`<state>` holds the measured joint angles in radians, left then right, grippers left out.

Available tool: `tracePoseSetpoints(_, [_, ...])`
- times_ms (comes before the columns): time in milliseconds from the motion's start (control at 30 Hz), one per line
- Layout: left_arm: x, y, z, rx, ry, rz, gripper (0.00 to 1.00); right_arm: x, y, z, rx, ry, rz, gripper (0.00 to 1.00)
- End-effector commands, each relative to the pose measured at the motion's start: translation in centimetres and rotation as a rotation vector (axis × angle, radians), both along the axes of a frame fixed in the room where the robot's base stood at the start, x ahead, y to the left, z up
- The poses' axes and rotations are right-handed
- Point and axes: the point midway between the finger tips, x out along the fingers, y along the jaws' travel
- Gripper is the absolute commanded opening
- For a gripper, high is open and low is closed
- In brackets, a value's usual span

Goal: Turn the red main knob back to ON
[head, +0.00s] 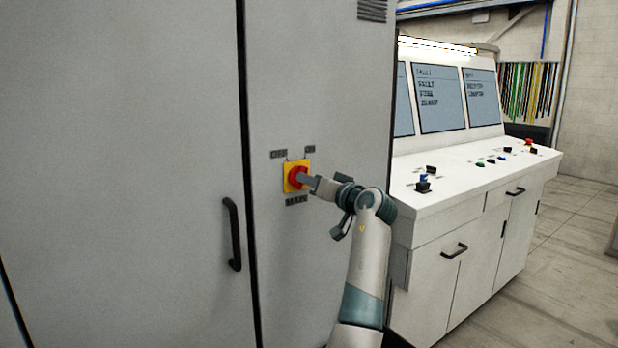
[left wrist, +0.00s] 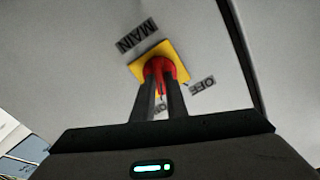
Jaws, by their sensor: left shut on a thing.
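The red main knob (head: 296,177) sits on a yellow square plate (head: 289,185) on the grey cabinet door. An OFF label is at its upper left, an ON label at its upper right and a MAIN label below. My left gripper (head: 304,180) reaches the knob from the right, with its fingers shut on it. In the left wrist view the fingers close on both sides of the red knob (left wrist: 160,69), in front of the yellow plate (left wrist: 180,50). The fingers hide part of the knob, so its exact pointing direction is unclear. My right gripper is not in view.
A black door handle (head: 233,234) is on the cabinet at the lower left of the knob. A white control desk (head: 470,190) with screens, buttons and small switches stands to the right of my arm. Bare floor (head: 570,270) lies at the far right.

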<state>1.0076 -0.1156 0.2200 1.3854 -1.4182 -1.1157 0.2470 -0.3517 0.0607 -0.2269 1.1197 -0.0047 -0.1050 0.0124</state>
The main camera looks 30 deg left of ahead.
Motion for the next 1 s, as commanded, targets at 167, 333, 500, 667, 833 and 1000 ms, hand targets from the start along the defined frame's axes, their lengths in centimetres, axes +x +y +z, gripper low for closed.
tracePoseSetpoints(167, [0.02,0.03,0.30,0.032,0.067,-0.001,0.00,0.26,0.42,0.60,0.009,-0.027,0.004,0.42])
tracePoseSetpoints(333, [0.03,0.01,0.26,0.044,0.095,-0.001,0.00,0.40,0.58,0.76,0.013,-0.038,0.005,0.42])
tracePoseSetpoints(500, [0.02,0.01,0.26,0.047,0.101,0.000,0.00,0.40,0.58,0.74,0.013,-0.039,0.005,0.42])
tracePoseSetpoints(667, [0.03,0.02,0.26,0.047,0.101,0.000,0.00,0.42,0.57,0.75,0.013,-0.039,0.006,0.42])
tracePoseSetpoints(833, [0.03,0.01,0.24,0.047,0.100,-0.001,0.31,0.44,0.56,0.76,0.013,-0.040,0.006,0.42])
tracePoseSetpoints(1000, [0.02,0.00,0.14,0.045,0.100,0.000,0.31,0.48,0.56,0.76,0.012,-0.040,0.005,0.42])
